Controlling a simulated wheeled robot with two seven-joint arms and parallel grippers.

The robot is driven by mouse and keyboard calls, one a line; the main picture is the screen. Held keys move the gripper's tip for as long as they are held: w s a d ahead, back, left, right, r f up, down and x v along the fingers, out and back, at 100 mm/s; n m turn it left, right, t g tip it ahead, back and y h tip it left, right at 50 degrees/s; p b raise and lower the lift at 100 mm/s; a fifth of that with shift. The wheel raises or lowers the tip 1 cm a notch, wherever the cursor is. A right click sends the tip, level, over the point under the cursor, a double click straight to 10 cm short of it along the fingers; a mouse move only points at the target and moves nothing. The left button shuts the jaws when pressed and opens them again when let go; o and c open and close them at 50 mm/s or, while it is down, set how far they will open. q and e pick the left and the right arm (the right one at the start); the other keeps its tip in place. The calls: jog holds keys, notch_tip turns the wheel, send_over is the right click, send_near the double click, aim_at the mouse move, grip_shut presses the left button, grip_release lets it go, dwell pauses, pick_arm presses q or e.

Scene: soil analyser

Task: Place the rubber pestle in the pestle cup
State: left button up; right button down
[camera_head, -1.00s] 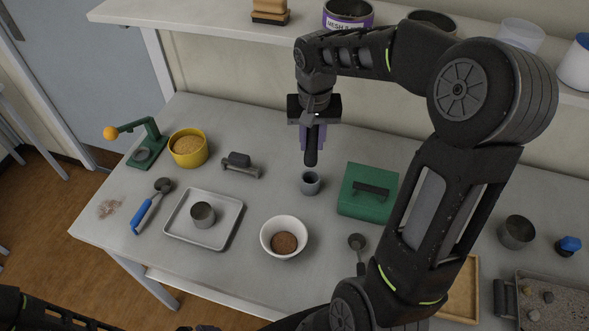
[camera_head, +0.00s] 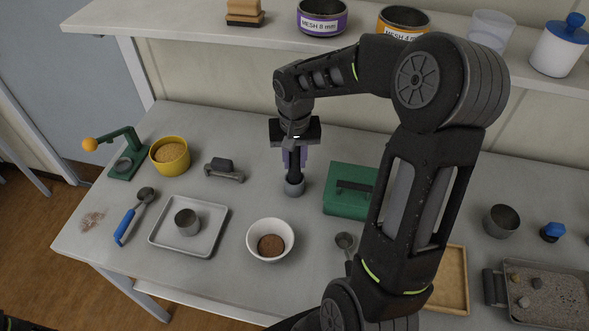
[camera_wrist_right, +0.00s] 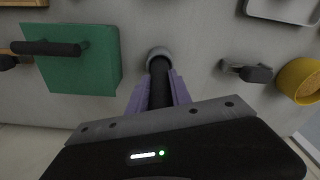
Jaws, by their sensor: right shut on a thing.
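The rubber pestle (camera_head: 295,172) is a black rod, held upright in my right gripper (camera_head: 295,158), whose purple fingers are shut on it. My left gripper is not in view.
A white bowl (camera_head: 289,232) with soil is in front. A grey tool (camera_head: 224,171), yellow pot (camera_head: 158,165) and metal tray (camera_head: 210,242) lie to the left. A shelf (camera_head: 190,28) runs along the back.

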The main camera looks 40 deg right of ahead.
aim_at(294, 165)
jog(key=shift+f+b, duration=1.25)
jog(key=shift+f, duration=0.6)
jog(key=shift+f, duration=0.1)
jog(key=c, duration=1.6)
grip_release()
jog(key=shift+f, duration=0.1)
jog(key=o, duration=0.4)
jog(key=shift+o, duration=0.2)
